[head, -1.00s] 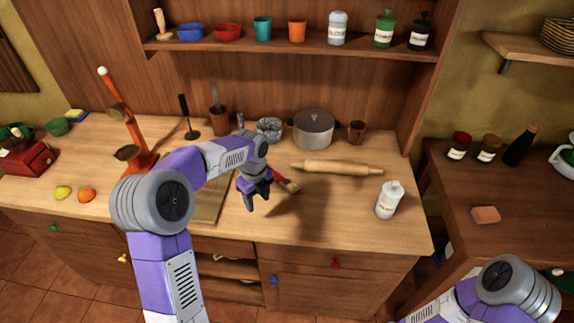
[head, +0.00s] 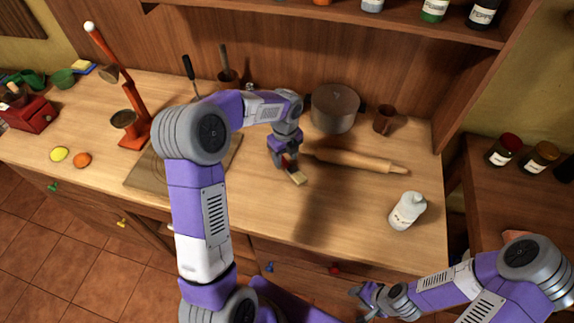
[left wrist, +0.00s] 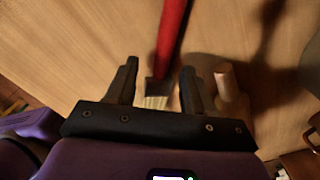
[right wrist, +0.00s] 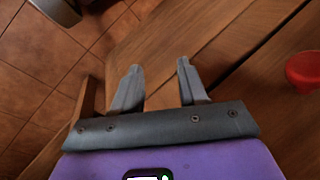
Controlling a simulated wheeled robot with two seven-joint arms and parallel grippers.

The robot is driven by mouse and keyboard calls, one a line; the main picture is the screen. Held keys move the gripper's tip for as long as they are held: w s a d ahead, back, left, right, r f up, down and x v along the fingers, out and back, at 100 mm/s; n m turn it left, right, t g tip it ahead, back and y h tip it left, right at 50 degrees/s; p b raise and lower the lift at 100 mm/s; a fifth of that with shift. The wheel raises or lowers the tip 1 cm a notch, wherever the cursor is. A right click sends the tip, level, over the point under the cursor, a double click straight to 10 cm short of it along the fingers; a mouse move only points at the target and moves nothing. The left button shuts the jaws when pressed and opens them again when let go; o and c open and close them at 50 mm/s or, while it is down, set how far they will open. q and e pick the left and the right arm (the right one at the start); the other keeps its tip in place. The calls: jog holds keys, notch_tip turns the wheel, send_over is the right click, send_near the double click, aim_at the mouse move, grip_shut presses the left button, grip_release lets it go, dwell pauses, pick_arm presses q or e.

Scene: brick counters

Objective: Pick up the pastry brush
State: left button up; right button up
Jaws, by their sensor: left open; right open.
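The pastry brush (head: 297,178) lies on the wooden counter, its pale bristle end showing just right of my left gripper (head: 285,162). In the left wrist view its red handle (left wrist: 172,40) and bristles (left wrist: 156,94) show between the two open fingers of my left gripper (left wrist: 158,75). The fingers stand on either side of the brush; I cannot tell whether they touch it. My right gripper (head: 364,301) is open and empty, low at the front of the counter; it also shows in the right wrist view (right wrist: 158,82).
A rolling pin (head: 355,161) lies just right of the brush, with a grey pot (head: 335,108) and a brown cup (head: 384,119) behind. A cutting board (head: 150,177) lies left. The counter's front middle is clear.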

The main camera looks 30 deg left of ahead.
pick_arm(q)
notch_tip(320, 180, down, 2)
jog(key=shift+f, duration=0.1)
jog(key=shift+w, duration=0.1)
grip_shut()
